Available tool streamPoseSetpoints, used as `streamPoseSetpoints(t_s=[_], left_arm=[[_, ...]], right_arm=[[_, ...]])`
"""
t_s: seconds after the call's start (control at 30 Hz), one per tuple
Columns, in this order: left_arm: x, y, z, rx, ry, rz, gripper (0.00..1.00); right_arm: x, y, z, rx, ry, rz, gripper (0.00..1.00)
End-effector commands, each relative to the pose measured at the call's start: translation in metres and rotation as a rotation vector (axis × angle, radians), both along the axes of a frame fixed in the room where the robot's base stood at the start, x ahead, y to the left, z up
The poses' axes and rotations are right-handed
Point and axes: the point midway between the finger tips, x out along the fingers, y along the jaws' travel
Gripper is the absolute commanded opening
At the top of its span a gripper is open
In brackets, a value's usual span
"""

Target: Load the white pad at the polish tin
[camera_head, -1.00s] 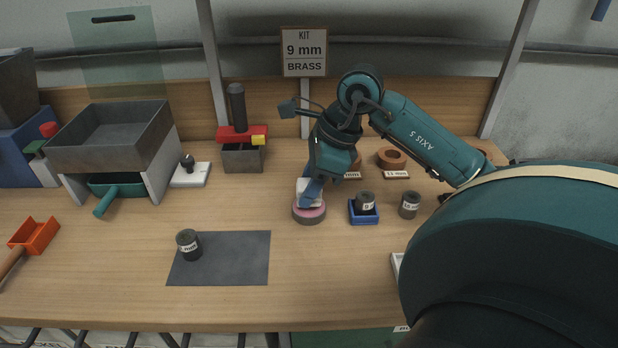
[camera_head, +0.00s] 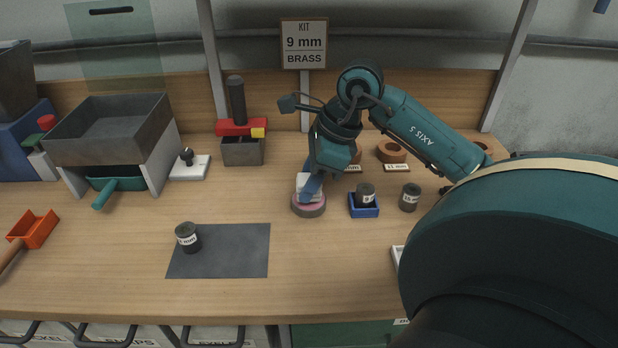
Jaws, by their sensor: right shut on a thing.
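The polish tin (camera_head: 308,209) is a low round grey tin with pink polish on top, standing in the middle of the bench. The white pad (camera_head: 304,183) is a small white block between the fingers of my right gripper (camera_head: 309,190), which is shut on it. The pad is at the pink surface; whether it touches the polish cannot be told for sure. The blue fingers hide part of the pad and tin. My left gripper is not in view.
A blue tray (camera_head: 364,210) with a dark canister (camera_head: 366,193) and another canister (camera_head: 410,197) stand right of the tin. A third canister (camera_head: 188,237) stands on the grey mat (camera_head: 235,255). A white block with a dark knob (camera_head: 189,167) sits behind left. Bench front centre is clear.

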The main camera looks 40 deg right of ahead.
Motion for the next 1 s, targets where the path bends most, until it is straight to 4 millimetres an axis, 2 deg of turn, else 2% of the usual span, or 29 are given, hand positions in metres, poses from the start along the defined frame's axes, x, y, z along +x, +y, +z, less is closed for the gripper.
streamPoseSetpoints(t_s=[1.0], left_arm=[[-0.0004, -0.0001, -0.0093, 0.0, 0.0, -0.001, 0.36]], right_arm=[[0.0, 0.0, -0.009, 0.0, 0.0, 0.0, 0.18]])
